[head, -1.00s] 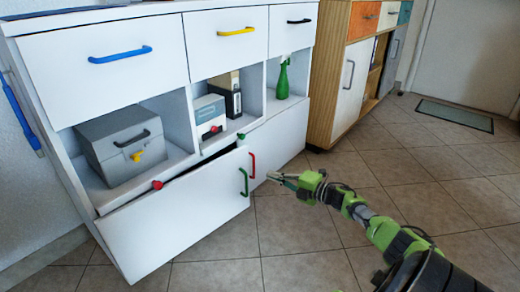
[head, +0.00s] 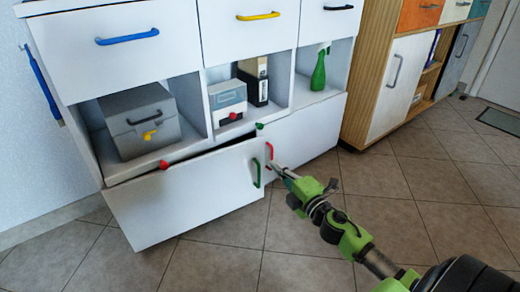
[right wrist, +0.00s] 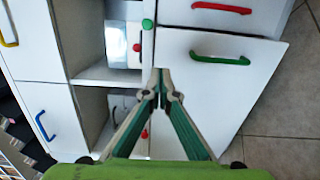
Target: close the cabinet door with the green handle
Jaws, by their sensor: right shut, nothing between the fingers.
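The white cabinet door (head: 185,195) with the green handle (head: 256,173) is the lower left one. It stands ajar, with a dark gap along its top edge. My right gripper (head: 273,168) is shut and empty, just right of the green handle in the head view; contact cannot be told. In the right wrist view the shut fingertips (right wrist: 160,74) appear over the door's edge, and the green handle (right wrist: 220,60) lies to their right on the door panel (right wrist: 215,100). My left gripper is not in view.
The neighbouring lower door (head: 305,135) with the red handle (head: 269,151) looks shut. Open shelves above hold a grey box (head: 140,120), a binder (head: 254,80) and a green spray bottle (head: 319,70). A wooden cabinet (head: 360,85) stands right. Tiled floor in front is clear.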

